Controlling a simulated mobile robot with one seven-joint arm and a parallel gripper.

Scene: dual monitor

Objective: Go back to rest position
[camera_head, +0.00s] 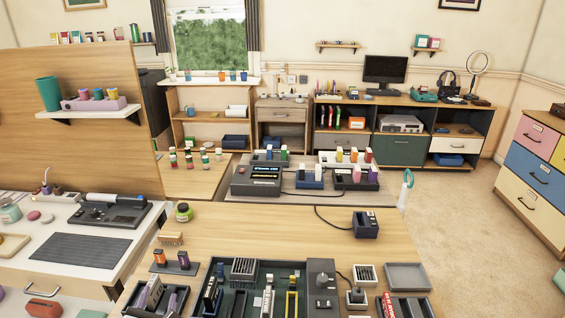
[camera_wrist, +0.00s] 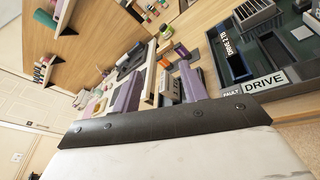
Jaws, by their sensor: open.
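My gripper (camera_wrist: 161,70) shows in the wrist view, with a white body, a dark cross plate and two purple-grey fingers. The fingers are spread apart, and I see nothing held between them. Beyond them the view is tilted and takes in the wooden table and a dark tray (camera_wrist: 291,84) labelled DRIVE and FAULT at the right. My gripper and arm do not show in the head view.
In the head view, a wooden table (camera_head: 270,226) carries a dark compartment tray (camera_head: 211,263), a grey tray (camera_head: 407,276) and a dark blue device (camera_head: 365,225). A white side counter (camera_head: 125,243) stands left. Carpet (camera_head: 470,225) lies open at the right.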

